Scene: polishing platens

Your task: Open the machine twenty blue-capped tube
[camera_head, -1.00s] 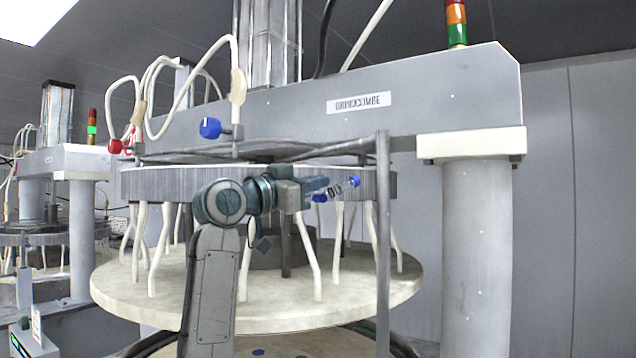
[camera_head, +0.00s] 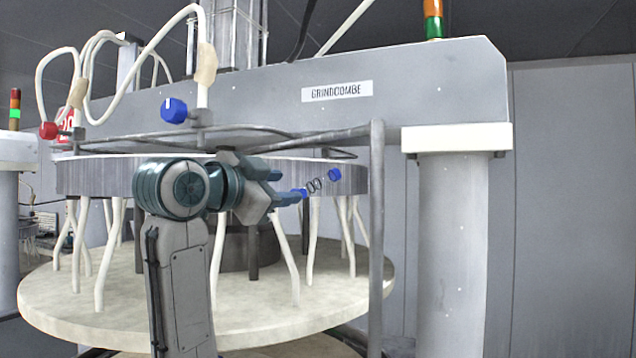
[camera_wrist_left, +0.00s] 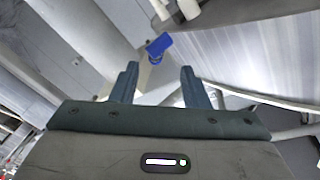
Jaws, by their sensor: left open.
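A large blue cap (camera_head: 174,110) sits on the beam of the GRINDCOMBE machine, below a white tube with a tan sleeve (camera_head: 206,62). A small blue cap (camera_head: 335,175) with dark rings beside it shows in front of the ribbed disc. My left gripper (camera_head: 288,186) is open and points right, its fingertips just left of those rings. In the left wrist view a blue cap (camera_wrist_left: 158,45) appears beyond the two open fingers (camera_wrist_left: 160,85), roughly between their lines. I cannot tell which of the caps that is. My right gripper is not in view.
A red cap (camera_head: 48,130) and a partly hidden red sign (camera_head: 66,122) are at the left. The grey beam (camera_head: 270,95), a vertical post (camera_head: 377,240) and a thick column (camera_head: 455,250) bound the space. White tubes hang over the round platen (camera_head: 130,305).

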